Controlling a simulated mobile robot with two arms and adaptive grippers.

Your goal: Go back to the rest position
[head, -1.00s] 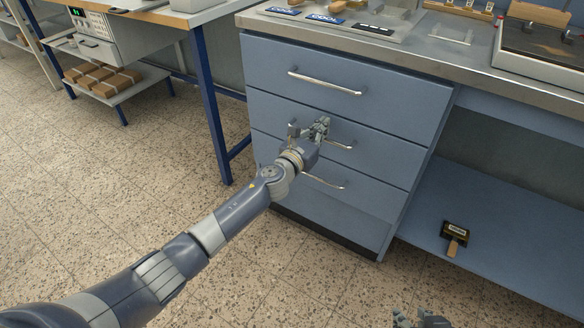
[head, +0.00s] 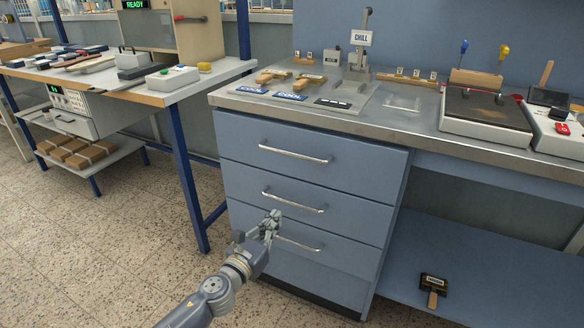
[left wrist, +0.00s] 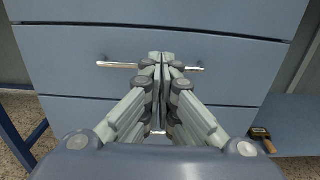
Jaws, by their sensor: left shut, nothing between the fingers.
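My left gripper (head: 270,222) is in front of the lower part of a blue drawer cabinet (head: 310,165). Its fingers are shut and empty. In the left wrist view the closed fingertips (left wrist: 165,58) cover the middle of a drawer handle (left wrist: 118,65). I cannot tell whether they touch it. In the head view the top handle (head: 293,153), the middle handle (head: 295,201) and the lower handle (head: 300,243) show, and the drawers look closed. The left end of the lower handle is hidden by the gripper. My right gripper is out of view.
The steel worktop (head: 395,127) holds a press (head: 358,55), brushes, blue cards and a hot plate (head: 485,110). A side bench (head: 185,88) stands left. A labelled tool (head: 432,287) lies on the low shelf at right. The floor (head: 120,240) at left is clear.

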